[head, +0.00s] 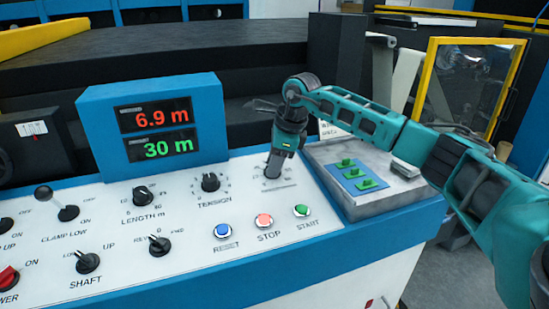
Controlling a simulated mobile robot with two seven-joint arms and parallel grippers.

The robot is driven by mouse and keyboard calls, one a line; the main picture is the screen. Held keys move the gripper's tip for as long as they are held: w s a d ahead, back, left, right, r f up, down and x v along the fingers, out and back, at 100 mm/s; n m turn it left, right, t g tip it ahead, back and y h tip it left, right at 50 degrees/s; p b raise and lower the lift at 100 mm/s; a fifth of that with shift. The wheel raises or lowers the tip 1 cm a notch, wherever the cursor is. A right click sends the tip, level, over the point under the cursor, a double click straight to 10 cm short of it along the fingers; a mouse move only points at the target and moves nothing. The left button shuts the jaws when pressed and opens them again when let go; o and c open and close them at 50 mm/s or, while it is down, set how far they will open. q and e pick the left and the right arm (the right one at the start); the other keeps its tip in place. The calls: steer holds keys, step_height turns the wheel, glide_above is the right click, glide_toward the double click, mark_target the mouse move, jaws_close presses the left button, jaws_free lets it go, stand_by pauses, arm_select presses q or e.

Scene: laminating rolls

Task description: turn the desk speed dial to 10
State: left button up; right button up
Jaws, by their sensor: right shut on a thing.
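My right gripper (272,168) reaches in from the right and points down at the sloped white desk panel (185,265). Its fingers are shut on the knob to the right of the tension dial (210,182), where the desk speed dial appears to be. The gripper covers this knob and its label, so I cannot read its setting. Some scale marks show beside the fingers. The display (152,130) reads 6.9 m in red and 30 m in green. My left gripper is not in view.
Blue reset (222,231), red stop (264,221) and green start (301,211) buttons sit just in front of the gripper. The length dial (142,194) is further left. A grey box with green parts (352,174) stands right, below my arm.

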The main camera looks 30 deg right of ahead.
steer(key=shift+w+r+n+p, duration=0.1)
steer(key=shift+n+p, duration=0.2)
steer(key=shift+n, duration=0.8)
steer(key=shift+g, duration=0.3)
steer(key=o, duration=1)
steer(key=shift+o, duration=0.2)
steer(key=v, duration=1.3)
steer(key=shift+d, duration=0.15)
